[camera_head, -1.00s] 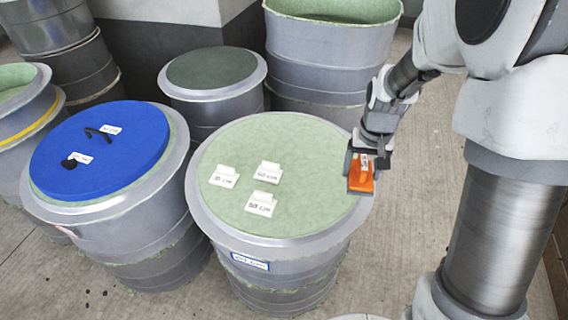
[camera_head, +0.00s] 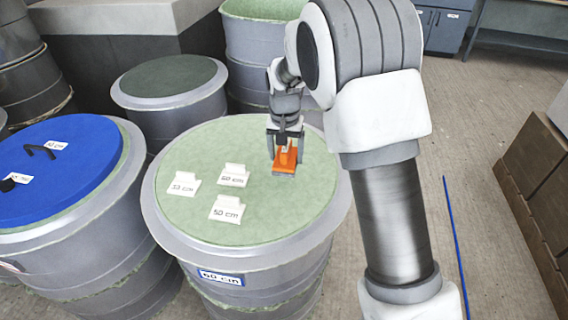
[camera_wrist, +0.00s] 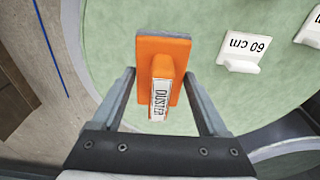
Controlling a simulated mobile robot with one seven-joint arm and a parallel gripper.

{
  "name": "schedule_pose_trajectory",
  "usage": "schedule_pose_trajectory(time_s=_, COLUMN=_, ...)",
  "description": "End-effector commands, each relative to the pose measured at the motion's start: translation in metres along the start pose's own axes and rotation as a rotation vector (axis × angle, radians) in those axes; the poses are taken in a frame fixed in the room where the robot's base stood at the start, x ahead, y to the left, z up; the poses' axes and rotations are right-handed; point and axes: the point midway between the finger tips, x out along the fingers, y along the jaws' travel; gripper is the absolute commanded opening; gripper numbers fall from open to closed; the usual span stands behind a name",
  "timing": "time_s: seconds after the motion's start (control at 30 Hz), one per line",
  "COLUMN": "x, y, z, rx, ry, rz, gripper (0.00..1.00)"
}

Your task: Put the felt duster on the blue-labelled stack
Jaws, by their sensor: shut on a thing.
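The felt duster (camera_head: 286,160) is an orange block with a grey felt face and a white tag reading DUSTER; it also shows in the wrist view (camera_wrist: 162,70). My gripper (camera_head: 285,145) is shut on the duster, whose body shows between the fingers in the wrist view (camera_wrist: 160,88). The blue-labelled stack (camera_head: 222,276) is a grey drum-like mould stack with a pale green top and a blue-edged label reading 60 cm. The duster is over the right part of this top. I cannot tell whether its felt touches the surface.
Three white tags, including a 60 cm tag (camera_head: 234,175) and a 50 cm tag (camera_head: 227,209), stand on the green top. A blue-lidded stack (camera_head: 60,165) is at left, a dark-topped one (camera_head: 168,77) behind. The green top's front is clear.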

Motion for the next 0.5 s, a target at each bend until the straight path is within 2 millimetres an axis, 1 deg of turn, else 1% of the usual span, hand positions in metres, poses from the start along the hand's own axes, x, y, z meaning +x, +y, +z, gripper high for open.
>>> schedule_pose_trajectory(time_s=0.03, x=0.01, y=0.0, z=-0.01, rx=0.002, ry=0.0, rz=0.001, gripper=0.32)
schedule_pose_trajectory(time_s=0.1, x=0.019, y=0.0, z=-0.022, rx=0.001, ry=0.001, rz=0.0, gripper=0.32)
schedule_pose_trajectory(time_s=0.23, x=0.029, y=0.0, z=-0.037, rx=0.0, ry=0.001, rz=0.0, gripper=0.32)
schedule_pose_trajectory(time_s=0.4, x=0.036, y=0.0, z=-0.043, rx=-0.002, ry=0.0, rz=0.0, gripper=0.32)
schedule_pose_trajectory(time_s=0.5, x=0.046, y=0.0, z=-0.041, rx=-0.002, ry=-0.001, rz=0.0, gripper=0.32)
